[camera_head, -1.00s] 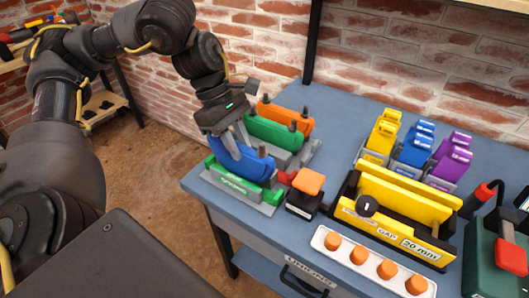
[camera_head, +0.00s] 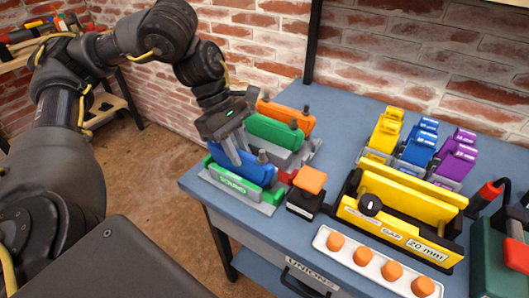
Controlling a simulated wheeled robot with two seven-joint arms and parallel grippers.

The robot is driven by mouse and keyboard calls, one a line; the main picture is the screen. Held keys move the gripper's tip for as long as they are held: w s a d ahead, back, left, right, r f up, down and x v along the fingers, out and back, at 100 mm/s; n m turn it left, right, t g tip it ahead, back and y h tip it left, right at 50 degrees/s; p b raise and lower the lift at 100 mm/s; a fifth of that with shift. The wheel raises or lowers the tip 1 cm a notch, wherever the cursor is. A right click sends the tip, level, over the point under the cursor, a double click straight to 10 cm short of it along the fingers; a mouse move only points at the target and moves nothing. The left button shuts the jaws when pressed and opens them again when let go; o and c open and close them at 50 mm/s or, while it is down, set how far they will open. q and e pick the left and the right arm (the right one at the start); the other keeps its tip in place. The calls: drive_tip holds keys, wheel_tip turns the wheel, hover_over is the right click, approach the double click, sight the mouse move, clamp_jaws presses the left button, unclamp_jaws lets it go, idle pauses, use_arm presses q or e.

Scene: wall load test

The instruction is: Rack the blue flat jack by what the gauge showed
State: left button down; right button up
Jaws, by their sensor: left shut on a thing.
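The blue flat jack (camera_head: 257,173) is at the front slot of the grey rack (camera_head: 267,209), behind the green plate (camera_head: 233,182) that reads SOUND. My left gripper (camera_head: 240,157) is shut on the blue jack from above, its fingers covering part of it. The jack's lower edge is hidden by the green plate, so I cannot tell whether it rests on the rack's floor. A green jack (camera_head: 275,131) and an orange jack (camera_head: 287,116) stand upright in the rack behind it. The yellow gap fixture (camera_head: 410,205) with a black dial (camera_head: 370,204) reads GAP 20 mm. My right gripper is not in view.
An orange-topped black block (camera_head: 309,181) stands close to the rack's right. A white tray (camera_head: 323,233) with several orange knobs lies at the front. Yellow, blue and purple pieces (camera_head: 418,148) stand at the back. A green case (camera_head: 490,250) is at right.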

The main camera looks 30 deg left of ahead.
use_arm(q)
drive_tip(key=c, duration=0.8)
unclamp_jaws()
drive_tip(key=shift+r+p, duration=3.4)
drive_tip(key=shift+r, duration=0.65)
